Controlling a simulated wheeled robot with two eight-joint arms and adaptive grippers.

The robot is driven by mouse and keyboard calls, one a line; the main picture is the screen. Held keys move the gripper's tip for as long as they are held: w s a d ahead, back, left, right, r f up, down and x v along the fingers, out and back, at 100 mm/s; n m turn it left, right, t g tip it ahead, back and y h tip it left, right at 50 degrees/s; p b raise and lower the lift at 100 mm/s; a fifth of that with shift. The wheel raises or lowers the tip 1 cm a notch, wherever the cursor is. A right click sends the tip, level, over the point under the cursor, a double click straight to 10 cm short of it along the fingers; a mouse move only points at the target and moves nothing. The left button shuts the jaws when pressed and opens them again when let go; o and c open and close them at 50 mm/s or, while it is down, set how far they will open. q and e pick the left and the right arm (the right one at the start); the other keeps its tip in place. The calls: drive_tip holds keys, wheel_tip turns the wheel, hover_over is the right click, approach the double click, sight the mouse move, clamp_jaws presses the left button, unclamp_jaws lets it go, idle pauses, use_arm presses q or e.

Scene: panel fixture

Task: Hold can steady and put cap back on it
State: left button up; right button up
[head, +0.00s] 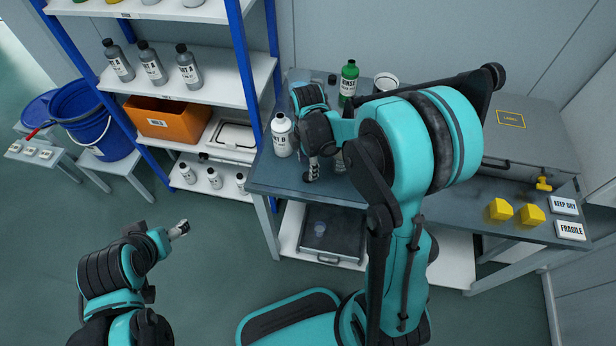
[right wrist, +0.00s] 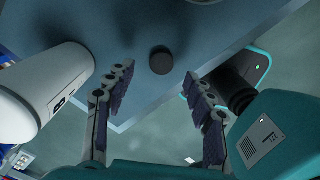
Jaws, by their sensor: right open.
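My right gripper (head: 313,170) points down over the front left part of the grey table. In the right wrist view the gripper (right wrist: 160,90) is open, with nothing between its fingers. A round black cap (right wrist: 161,62) lies on the table just beyond the fingertips, near the edge. In the head view my arm seems to hide this cap.
A white bottle (head: 283,135) stands left of my right gripper, and close in the wrist view (right wrist: 40,90). A green bottle (head: 348,80), a small black object (head: 332,79) and a white round container (head: 386,82) are behind. Yellow pieces (head: 515,212) lie right.

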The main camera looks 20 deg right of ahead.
wheel_tip(320, 180, down, 4)
drive_tip(key=shift+s+f+b, duration=0.1)
drive_tip(key=shift+f+b, duration=0.1)
drive_tip(key=shift+b, duration=0.8)
drive_tip(key=shift+r, duration=0.1)
drive_tip(key=c, duration=0.8)
